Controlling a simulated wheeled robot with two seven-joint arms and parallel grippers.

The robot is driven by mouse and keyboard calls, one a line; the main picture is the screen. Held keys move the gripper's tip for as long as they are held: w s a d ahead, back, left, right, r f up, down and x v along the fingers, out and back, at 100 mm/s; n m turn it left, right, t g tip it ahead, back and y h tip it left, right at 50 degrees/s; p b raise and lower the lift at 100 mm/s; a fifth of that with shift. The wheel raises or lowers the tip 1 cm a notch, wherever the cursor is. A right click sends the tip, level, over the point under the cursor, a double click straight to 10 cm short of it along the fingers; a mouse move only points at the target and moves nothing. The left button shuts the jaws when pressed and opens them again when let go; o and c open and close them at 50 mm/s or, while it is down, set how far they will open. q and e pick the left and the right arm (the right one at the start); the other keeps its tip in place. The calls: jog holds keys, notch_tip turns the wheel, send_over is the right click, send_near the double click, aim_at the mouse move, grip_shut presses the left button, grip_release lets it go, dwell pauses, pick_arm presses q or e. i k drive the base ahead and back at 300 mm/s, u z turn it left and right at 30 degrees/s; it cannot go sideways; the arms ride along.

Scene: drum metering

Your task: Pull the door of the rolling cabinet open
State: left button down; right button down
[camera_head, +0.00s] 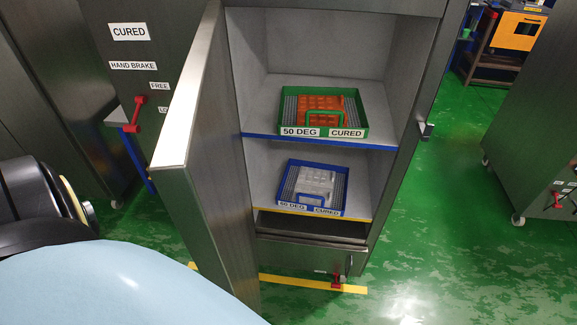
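The rolling cabinet (410,170) stands in front of me with its shelves exposed. Its grey metal door (205,150) is swung wide open toward me on the left side. A latch piece (426,131) sits on the cabinet's right edge. On the upper shelf is a green tray (362,118) labelled 50 DEG CURED with an orange part in it. On the lower shelf is a blue tray (343,188) labelled 60 DEG CURED with a pale part in it. Part of my own arm fills the lower left. Neither gripper's fingers show.
A second cabinet with a red hand brake lever (134,113) stands at the left. Another grey cabinet (535,120) stands at the right. A red lever (337,281) is low on the front. Green floor (450,220) is clear between the cabinets.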

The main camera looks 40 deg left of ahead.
aim_at(197, 168)
jog(key=z, duration=0.1)
jog(key=k, duration=0.35)
jog(key=u, duration=1.15)
